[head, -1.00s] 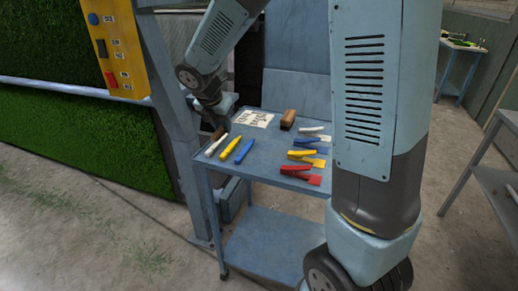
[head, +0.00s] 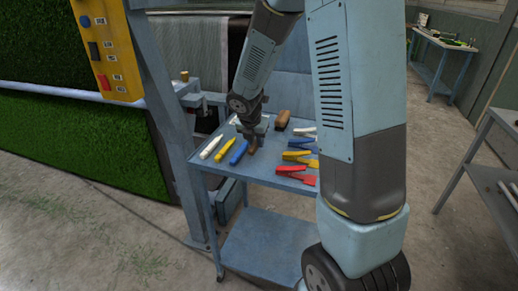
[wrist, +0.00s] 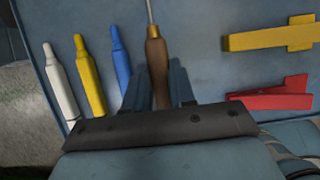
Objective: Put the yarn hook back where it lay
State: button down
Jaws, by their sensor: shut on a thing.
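The yarn hook (wrist: 156,62) has a brown wooden handle, a brass collar and a thin metal shaft. In the wrist view it stands between the two fingers of my gripper (wrist: 157,92), which is shut on its handle. In the head view my gripper (head: 253,138) is low over the blue cart top (head: 268,176), and the brown handle (head: 252,149) shows below it, right of a blue pen-shaped tool (head: 239,152). I cannot tell whether the hook touches the top. The gripper hides part of the handle.
White (head: 211,146) and yellow (head: 225,150) pen-shaped tools lie left of the blue one. A brown block (head: 282,119) lies behind. Blue (head: 302,143), yellow (head: 300,157) and red (head: 296,173) tools, and a white one, lie to the right. A paper sheet is mostly hidden by my arm.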

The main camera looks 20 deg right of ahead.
aim_at(257, 149)
jog(key=shift+d+f, duration=0.15)
jog(key=shift+f, duration=0.8)
jog(key=shift+d+f, duration=0.15)
jog(key=shift+f, duration=0.75)
jog(key=c, duration=0.9)
grip_release()
jog(key=shift+f, duration=0.1)
jog(key=shift+c, duration=0.2)
